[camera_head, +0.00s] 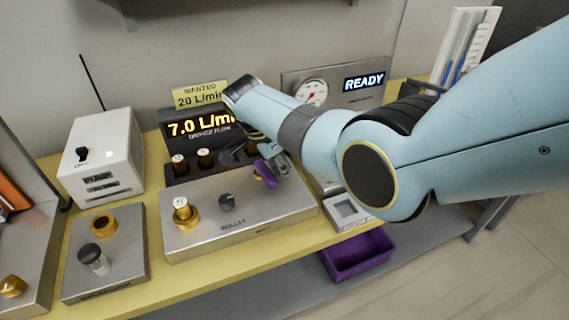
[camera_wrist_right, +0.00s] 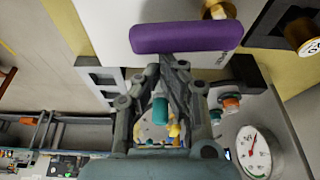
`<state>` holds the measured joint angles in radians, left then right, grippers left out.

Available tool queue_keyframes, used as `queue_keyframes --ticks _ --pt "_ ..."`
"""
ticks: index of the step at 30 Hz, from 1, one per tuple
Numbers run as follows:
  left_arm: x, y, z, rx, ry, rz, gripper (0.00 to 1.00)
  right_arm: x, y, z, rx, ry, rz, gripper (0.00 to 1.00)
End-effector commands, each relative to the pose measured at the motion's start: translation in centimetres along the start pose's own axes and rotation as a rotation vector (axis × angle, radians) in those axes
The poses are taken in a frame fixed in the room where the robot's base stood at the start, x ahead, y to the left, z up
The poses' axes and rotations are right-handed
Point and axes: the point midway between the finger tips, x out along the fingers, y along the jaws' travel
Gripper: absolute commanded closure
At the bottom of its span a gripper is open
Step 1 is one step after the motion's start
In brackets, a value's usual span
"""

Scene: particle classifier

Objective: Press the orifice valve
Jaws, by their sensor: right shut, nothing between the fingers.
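My right gripper (camera_head: 266,171) reaches down from the right over the right end of a silver box (camera_head: 200,235). It is shut, with a purple piece across its fingertips, which also shows in the wrist view (camera_wrist_right: 185,38). A brass fitting (camera_head: 258,178) shows partly beside the fingertips; contact cannot be told. The box also bears a brass valve with a pale cap (camera_head: 183,210) at left and a dark knob (camera_head: 227,202) in the middle. Behind it, a dark unit reads 7.0 L/min, labelled orifice flow (camera_head: 200,127), above a row of capped brass pieces (camera_head: 205,159), partly hidden by my arm.
A white pump box (camera_head: 105,160) and a metal plate with fittings (camera_head: 125,265) stand at left. A panel with a gauge (camera_head: 311,93) reads READY behind my arm. A yellow sign (camera_head: 201,95) says wanted 20 L/min. A purple bin (camera_head: 358,257) sits below the bench front.

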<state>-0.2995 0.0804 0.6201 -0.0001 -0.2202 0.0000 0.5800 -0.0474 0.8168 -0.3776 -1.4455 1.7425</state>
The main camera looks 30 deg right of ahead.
Motion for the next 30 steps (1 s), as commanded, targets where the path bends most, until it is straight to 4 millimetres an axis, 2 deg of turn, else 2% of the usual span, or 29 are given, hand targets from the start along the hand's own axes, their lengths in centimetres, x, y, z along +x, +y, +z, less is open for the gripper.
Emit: queue_keyframes --ticks 24,30 --pt "-0.1 0.0 0.0 0.0 0.0 0.0 0.6 -0.2 0.3 0.7 -0.005 -0.001 -0.001 1.0" --pt "-0.4 0.1 0.0 0.0 0.0 0.001 0.6 0.2 0.3 -0.5 -0.006 0.001 -0.001 1.0"
